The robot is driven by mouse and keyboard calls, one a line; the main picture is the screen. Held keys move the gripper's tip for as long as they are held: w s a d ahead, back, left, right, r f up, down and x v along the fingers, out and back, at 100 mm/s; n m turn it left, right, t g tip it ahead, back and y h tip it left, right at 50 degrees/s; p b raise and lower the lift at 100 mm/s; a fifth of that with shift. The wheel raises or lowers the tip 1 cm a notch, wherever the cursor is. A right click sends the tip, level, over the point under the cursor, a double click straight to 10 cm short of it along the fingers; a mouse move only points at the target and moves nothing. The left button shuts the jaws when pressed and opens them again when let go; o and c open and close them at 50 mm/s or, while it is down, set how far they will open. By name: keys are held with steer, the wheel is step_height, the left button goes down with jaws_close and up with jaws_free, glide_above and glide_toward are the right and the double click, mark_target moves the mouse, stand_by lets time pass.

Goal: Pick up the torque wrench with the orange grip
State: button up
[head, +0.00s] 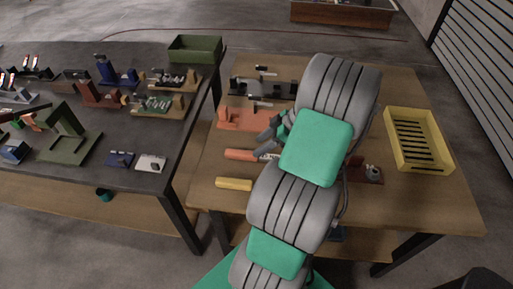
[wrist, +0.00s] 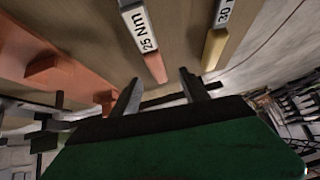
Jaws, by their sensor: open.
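The torque wrench with the orange grip (head: 240,154) lies on the wooden table, left of my arm; my arm hides its far part. In the wrist view its orange grip (wrist: 155,68) and a white label reading 25 Nm show just ahead of my fingers. A second wrench with a yellow grip (head: 234,184) lies nearer the table's front; it also shows at the upper right of the wrist view (wrist: 213,48). My gripper (wrist: 161,88) is open and empty, its fingertips close to the orange grip's end. In the head view my gripper (head: 270,133) is partly hidden by my arm.
An orange fixture (head: 236,119) stands just behind the orange-grip wrench. A yellow slotted tray (head: 392,146) is at the table's right. A small dark red fixture (head: 368,172) sits right of my arm. The dark table (head: 130,190) at left holds several fixtures and a green bin (head: 195,48).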

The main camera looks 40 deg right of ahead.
mark_target(270, 156)
steer(key=shift+s+d+t, duration=0.4)
steer(key=shift+s+d, duration=0.5)
steer(key=shift+d, duration=0.2)
steer(key=shift+d+f+n, duration=0.1)
steer(key=shift+f+n, duration=0.15)
steer(key=shift+n, duration=0.05)
steer(key=x, duration=0.2)
steer(key=p+x, duration=0.1)
steer(key=x, duration=0.1)
steer(key=p+x, duration=0.1)
steer(key=x, duration=0.1)
steer(key=shift+w+a+r, duration=0.1)
steer(key=shift+w+a, duration=0.15)
steer(key=shift+a, duration=0.2)
steer(key=shift+w+a+f, duration=0.1)
steer(key=shift+w+f, duration=0.15)
steer(key=shift+f, duration=0.1)
steer(key=shift+c, duration=0.4)
jaws_close()
